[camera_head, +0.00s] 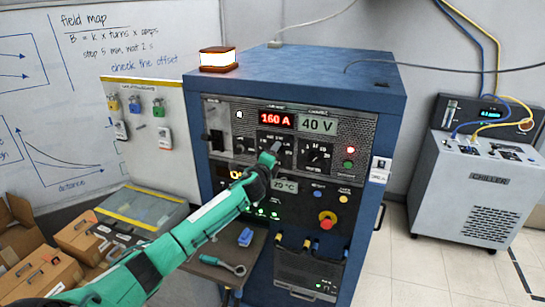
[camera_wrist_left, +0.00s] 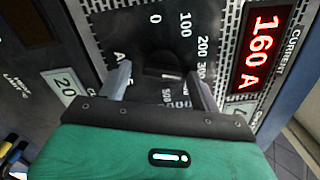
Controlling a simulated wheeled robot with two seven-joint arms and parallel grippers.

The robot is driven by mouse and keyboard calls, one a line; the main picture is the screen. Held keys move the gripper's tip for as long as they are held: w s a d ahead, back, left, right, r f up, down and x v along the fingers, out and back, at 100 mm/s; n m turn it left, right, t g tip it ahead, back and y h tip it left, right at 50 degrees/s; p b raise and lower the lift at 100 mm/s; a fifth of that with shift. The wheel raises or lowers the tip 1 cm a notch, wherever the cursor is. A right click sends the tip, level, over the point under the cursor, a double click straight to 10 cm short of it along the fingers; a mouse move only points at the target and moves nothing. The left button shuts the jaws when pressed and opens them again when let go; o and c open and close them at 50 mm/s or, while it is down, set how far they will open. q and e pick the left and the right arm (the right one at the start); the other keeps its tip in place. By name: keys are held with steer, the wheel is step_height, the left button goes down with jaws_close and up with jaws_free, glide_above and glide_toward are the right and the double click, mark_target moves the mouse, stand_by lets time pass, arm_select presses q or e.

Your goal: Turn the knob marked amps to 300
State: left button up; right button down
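The amps knob (camera_wrist_left: 163,66) is a dark round knob on a dial marked 0, 100, 200, 300 and up to 500. In the left wrist view it sits between the two fingers of my left gripper (camera_wrist_left: 160,72), which stand apart with a gap visible beside the knob. In the head view my left gripper (camera_head: 270,156) is at the dial and mostly hides the knob. The red current display (camera_head: 276,120) reads 160 A; it also shows in the left wrist view (camera_wrist_left: 260,52). The knob's pointer is too dark to read. My right gripper is out of view.
A second knob (camera_head: 318,154) is just right of the amps dial, below the 40 V display (camera_head: 317,125). A red emergency button (camera_head: 327,220) sits lower on the blue cabinet (camera_head: 310,75). A chiller (camera_head: 468,190) stands at right.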

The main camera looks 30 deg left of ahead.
arm_select(q)
steer(key=b+v, duration=0.4)
steer(key=v, duration=0.9)
steer(key=shift+s+b, duration=0.3)
steer(key=shift+s, duration=0.1)
steer(key=shift+f, duration=0.1)
